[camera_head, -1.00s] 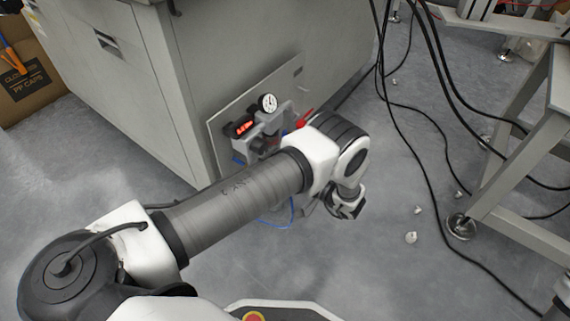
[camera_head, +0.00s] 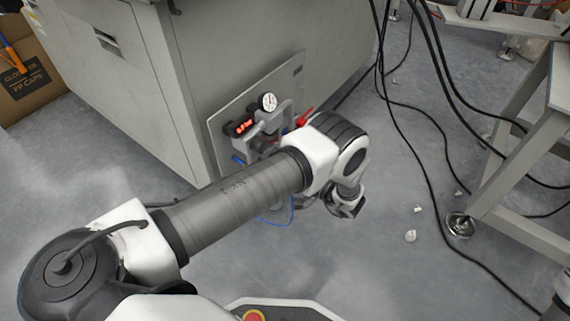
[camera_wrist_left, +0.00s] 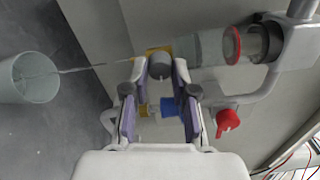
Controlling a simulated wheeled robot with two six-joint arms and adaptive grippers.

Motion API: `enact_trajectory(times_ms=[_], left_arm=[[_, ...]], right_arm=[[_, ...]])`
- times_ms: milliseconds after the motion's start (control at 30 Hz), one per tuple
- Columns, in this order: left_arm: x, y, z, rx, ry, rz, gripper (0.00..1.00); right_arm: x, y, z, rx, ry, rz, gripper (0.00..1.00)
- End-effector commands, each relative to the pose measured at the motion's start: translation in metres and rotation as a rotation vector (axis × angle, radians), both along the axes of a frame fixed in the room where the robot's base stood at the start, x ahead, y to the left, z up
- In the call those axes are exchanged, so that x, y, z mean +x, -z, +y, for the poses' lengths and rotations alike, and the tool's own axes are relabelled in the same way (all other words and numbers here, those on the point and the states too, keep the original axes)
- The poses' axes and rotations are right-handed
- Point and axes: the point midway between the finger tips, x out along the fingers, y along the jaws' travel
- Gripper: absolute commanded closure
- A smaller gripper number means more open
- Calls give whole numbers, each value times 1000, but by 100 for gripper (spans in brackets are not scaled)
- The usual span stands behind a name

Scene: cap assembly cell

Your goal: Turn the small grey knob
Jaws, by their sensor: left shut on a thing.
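The small grey knob (camera_wrist_left: 160,65) shows at the top middle of the left wrist view, in front of a yellow-brass part. My left gripper (camera_wrist_left: 160,77) is shut on it, with one finger on each side. In the head view my left arm reaches in from the left to the panel's front. There the arm hides the knob, and the gripper's fingers are hard to make out. My right gripper is in no view.
The panel (camera_head: 225,115) on the cabinet carries a round gauge (camera_head: 268,102), a red-lit display (camera_head: 241,127) and a red handle (camera_head: 305,116). A clear cylinder (camera_wrist_left: 211,47) and a red knob (camera_wrist_left: 227,120) are close to my fingers. Black cables (camera_head: 440,100) hang at right.

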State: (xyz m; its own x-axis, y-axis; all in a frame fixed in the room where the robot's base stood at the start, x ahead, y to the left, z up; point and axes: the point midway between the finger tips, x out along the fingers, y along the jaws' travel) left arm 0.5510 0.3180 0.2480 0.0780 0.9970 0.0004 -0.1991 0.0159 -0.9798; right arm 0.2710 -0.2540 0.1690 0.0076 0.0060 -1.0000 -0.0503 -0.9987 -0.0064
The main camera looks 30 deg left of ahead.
Motion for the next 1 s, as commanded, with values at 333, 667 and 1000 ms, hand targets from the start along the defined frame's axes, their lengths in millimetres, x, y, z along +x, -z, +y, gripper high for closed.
enact_trajectory(times_ms=[333, 667, 1000], left_arm=[[1, 0, 1, 1, 1, 11, 100], [0, 0, 0, 1, 0, 10, 49], [-1, 0, -28, 0, 4, 10, 49]], right_arm=[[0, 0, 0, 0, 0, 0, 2], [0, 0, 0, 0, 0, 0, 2], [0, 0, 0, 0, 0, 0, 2]])
